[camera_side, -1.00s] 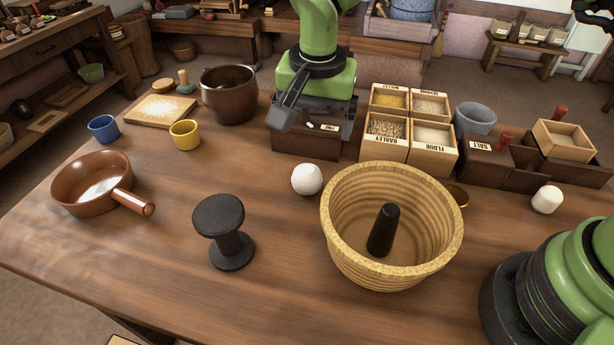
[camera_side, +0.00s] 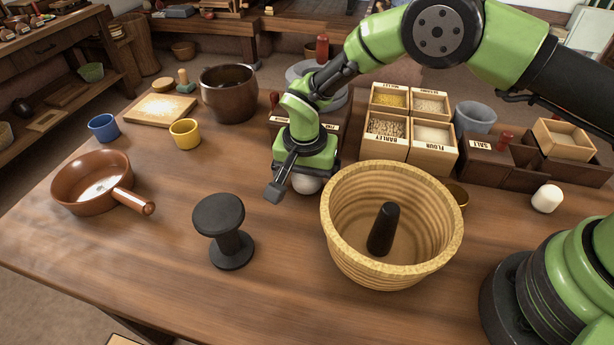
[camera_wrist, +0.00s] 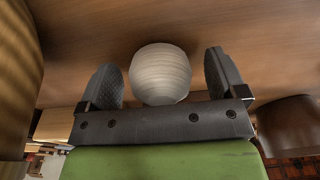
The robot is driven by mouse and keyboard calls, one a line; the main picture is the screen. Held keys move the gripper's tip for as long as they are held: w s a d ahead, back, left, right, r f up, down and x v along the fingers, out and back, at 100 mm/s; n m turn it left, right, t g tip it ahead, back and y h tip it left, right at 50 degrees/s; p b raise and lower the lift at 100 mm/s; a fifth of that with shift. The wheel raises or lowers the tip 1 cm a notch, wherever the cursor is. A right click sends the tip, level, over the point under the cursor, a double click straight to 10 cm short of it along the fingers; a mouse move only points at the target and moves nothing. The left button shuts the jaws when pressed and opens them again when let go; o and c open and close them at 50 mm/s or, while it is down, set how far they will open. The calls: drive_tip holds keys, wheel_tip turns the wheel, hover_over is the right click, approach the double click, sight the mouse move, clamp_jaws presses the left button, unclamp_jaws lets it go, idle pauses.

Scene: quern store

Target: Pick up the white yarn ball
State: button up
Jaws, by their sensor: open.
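The white yarn ball (camera_side: 307,185) sits on the wooden table, just left of the woven basket, and my gripper hides its upper part in the side view. In the wrist view the ball (camera_wrist: 160,74) shows a ridged, rounded surface between the two dark finger pads. My gripper (camera_wrist: 165,80) is open, with one finger on each side of the ball and a visible gap on both sides. In the side view my gripper (camera_side: 288,186) is low at the ball, with one finger in front of it. I cannot tell whether the fingers touch the table.
The woven basket (camera_side: 342,240) with a dark post inside stands close on the right. A black spool (camera_side: 229,231) stands front left. Wooden boxes (camera_side: 433,160) of grain stand behind. Another white object (camera_side: 547,198) lies far right.

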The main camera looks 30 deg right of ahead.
drive_tip(key=shift+f, duration=0.1)
drive_tip(key=shift+c, duration=0.2)
drive_tip(key=c, duration=1)
drive_tip(key=shift+o, duration=0.2)
